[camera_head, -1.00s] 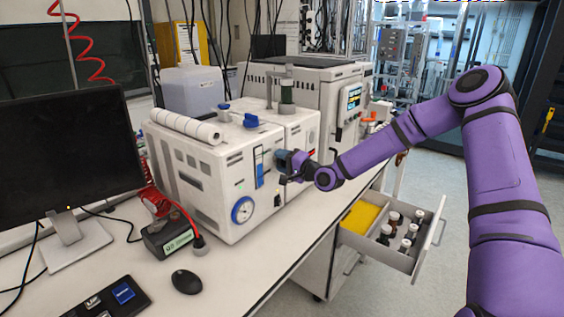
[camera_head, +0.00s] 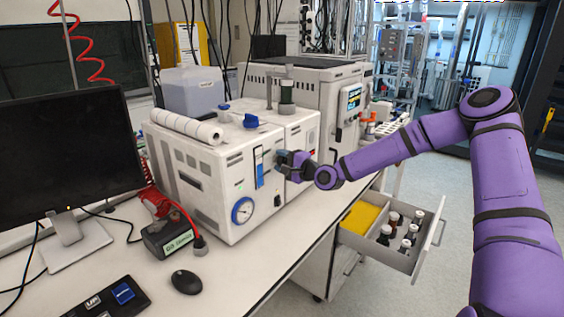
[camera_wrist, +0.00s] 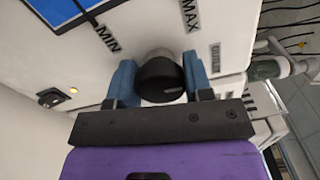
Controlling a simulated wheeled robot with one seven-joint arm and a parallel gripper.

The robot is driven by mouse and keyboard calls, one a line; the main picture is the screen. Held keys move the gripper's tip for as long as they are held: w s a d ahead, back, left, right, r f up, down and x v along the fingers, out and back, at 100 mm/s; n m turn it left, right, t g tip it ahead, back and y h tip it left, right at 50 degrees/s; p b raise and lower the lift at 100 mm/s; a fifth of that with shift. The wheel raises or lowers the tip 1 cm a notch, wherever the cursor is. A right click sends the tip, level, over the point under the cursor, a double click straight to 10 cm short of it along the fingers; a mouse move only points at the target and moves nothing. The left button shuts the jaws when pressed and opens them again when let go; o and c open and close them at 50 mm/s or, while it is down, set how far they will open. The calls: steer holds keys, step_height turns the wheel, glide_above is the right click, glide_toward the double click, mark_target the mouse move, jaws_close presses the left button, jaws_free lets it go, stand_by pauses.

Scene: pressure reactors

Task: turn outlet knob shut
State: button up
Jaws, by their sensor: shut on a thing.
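The black outlet knob (camera_wrist: 160,80) sticks out from the white front panel of the reactor unit (camera_head: 215,195). In the wrist view it lies between the two blue fingers of my gripper (camera_wrist: 160,84), which is shut on it. A label (camera_wrist: 214,58) that seems to read OUTLET is just right of the knob. MIN and MAX marks stand on the panel above it. In the head view my gripper (camera_head: 283,160) is at the unit's front face, and the knob is hidden behind it.
A round blue-rimmed gauge (camera_head: 243,210) and a blue vertical strip (camera_head: 260,169) are on the same panel. An open drawer (camera_head: 385,248) with bottles is below my arm. A monitor (camera_head: 70,160) and a mouse (camera_head: 186,282) are on the bench.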

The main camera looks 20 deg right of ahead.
steer(key=o, duration=0.9)
steer(key=v, duration=1.1)
steer(key=shift+w, duration=0.1)
steer(key=shift+a+f, duration=0.1)
